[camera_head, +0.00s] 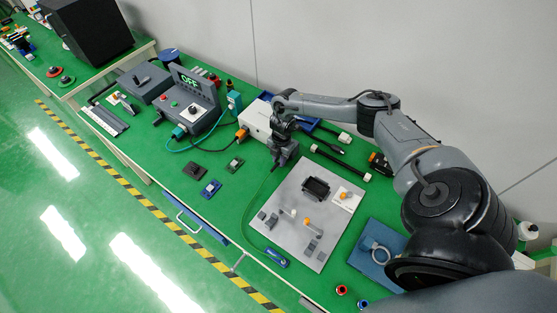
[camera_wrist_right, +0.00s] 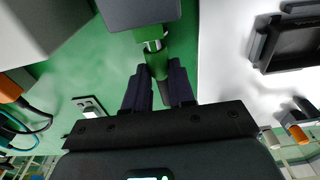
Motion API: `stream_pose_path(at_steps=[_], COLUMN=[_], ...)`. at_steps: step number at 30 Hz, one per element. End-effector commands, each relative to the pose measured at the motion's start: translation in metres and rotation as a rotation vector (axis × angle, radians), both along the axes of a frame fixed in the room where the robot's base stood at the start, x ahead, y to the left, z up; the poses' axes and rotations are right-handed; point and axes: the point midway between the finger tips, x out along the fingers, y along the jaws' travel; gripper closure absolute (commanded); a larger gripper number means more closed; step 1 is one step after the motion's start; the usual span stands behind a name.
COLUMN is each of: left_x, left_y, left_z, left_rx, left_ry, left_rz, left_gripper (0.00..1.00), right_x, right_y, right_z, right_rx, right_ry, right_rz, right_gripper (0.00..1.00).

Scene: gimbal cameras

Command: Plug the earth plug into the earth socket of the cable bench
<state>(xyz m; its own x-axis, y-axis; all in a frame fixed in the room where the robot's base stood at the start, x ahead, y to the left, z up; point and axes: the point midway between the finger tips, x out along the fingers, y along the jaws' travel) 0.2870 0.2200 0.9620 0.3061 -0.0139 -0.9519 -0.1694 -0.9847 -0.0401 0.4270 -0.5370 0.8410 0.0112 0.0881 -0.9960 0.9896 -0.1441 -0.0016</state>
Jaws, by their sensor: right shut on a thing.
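My right gripper (camera_head: 283,160) is low over the green bench top, beside the white box (camera_head: 258,118). In the right wrist view, its two dark fingers (camera_wrist_right: 160,90) are shut on a green plug (camera_wrist_right: 157,62), the earth plug by its colour. The plug's metal tip points at the underside of a dark grey block (camera_wrist_right: 140,12) and meets or nearly meets a light collar there. I cannot tell how far in the tip is. A green cable (camera_head: 246,205) runs from the gripper area to a blue piece (camera_head: 275,257). My left gripper is not in view.
An orange plug (camera_head: 241,134) sits at the white box's left side. A light grey plate (camera_head: 285,220) with small fixtures lies in front of my right arm. Black bars (camera_head: 340,162) lie behind it.

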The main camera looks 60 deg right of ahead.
Motion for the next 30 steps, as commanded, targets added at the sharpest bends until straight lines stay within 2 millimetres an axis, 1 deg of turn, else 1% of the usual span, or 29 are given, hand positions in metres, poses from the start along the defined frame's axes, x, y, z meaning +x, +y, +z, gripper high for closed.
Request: stream_pose_path(at_steps=[16,28,29,30], left_x=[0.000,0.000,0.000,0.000], left_y=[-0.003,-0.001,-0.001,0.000], left_z=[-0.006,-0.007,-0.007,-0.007], left_rx=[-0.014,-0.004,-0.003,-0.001], left_ry=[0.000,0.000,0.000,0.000], left_rz=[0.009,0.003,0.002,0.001], left_gripper=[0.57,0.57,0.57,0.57], right_x=[-0.002,-0.002,-0.002,-0.002], right_y=[-0.014,-0.016,-0.017,-0.016], right_z=[0.000,0.000,0.000,0.000], right_rx=[-0.001,-0.003,-0.003,-0.003], right_ry=[-0.001,0.000,0.000,0.000], right_rz=[0.000,-0.001,-0.002,-0.002], right_gripper=[1.00,1.00,0.71,0.65])
